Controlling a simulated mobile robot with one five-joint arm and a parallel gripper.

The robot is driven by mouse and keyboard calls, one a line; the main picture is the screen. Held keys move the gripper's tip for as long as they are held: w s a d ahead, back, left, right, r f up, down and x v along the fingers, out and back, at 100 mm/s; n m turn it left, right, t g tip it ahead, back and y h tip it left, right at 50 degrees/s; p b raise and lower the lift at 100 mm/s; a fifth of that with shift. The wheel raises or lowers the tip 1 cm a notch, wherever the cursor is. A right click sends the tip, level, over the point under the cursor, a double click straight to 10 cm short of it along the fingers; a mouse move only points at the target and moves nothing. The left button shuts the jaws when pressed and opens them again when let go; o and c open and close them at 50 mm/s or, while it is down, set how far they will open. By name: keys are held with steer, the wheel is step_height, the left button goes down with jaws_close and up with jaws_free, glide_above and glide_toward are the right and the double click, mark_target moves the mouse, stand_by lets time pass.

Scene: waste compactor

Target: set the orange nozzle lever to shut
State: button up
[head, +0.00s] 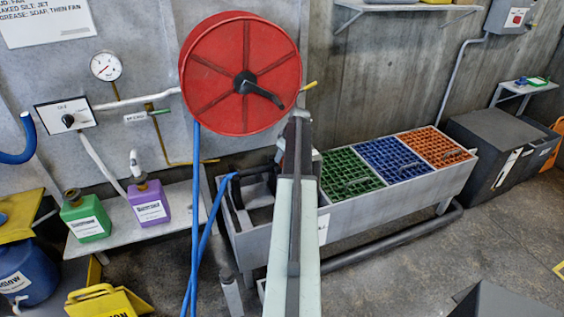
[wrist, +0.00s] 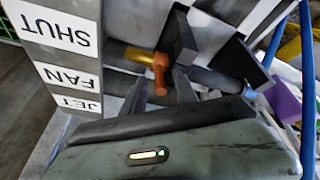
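The orange nozzle lever (wrist: 160,72) shows in the wrist view on a dark nozzle with a yellow tip (wrist: 122,54). Its rounded end points down the picture, towards my palm. A plate at left carries upside-down labels: SHUT (wrist: 60,30) at top, FAN (wrist: 67,77) in the middle, JET (wrist: 79,103) at bottom. I cannot tell exactly which label the lever lines up with. My gripper (wrist: 158,88) has its dark fingers apart, one on each side of the lever, with gaps showing. In the head view my arm hides the lever and nozzle.
Dark upright plates (wrist: 178,38) stand close behind the lever. In the head view, a red hose reel (head: 215,75) with a blue hose (head: 196,220) hangs above. A grey trough with green, blue and orange grates (head: 435,146) extends right. Bottles (head: 148,203) stand on the left shelf.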

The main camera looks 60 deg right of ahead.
jaws_close()
stand_by(1.4)
